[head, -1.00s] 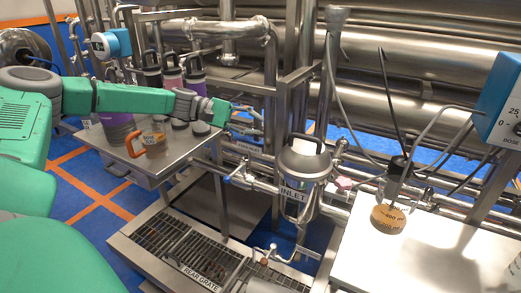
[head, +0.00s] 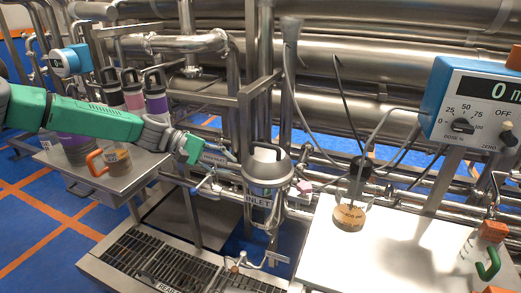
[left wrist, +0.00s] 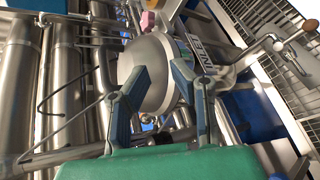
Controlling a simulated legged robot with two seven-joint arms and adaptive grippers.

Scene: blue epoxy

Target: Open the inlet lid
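The inlet vessel (head: 263,205) is a steel pot with an INLET label, standing upright among pipes in the middle of the head view. Its lid (head: 266,168) is a grey dome with a dark arched handle (head: 270,149) over it, and it sits on the vessel. In the left wrist view the pale lid (left wrist: 150,75) shows just beyond the fingertips, with the label to its right. My left gripper (head: 222,157) is just left of the lid. Its fingers (left wrist: 160,70) are apart with nothing held between them. Contact with the lid cannot be told. My right gripper is not in view.
A steel table (head: 125,178) at left holds a beaker with an orange handle (head: 116,160) and several bottles. A white bench (head: 385,250) at right holds a flask (head: 350,212) and a jug. A blue dosing box (head: 475,105) stands behind it. Pipes surround the vessel.

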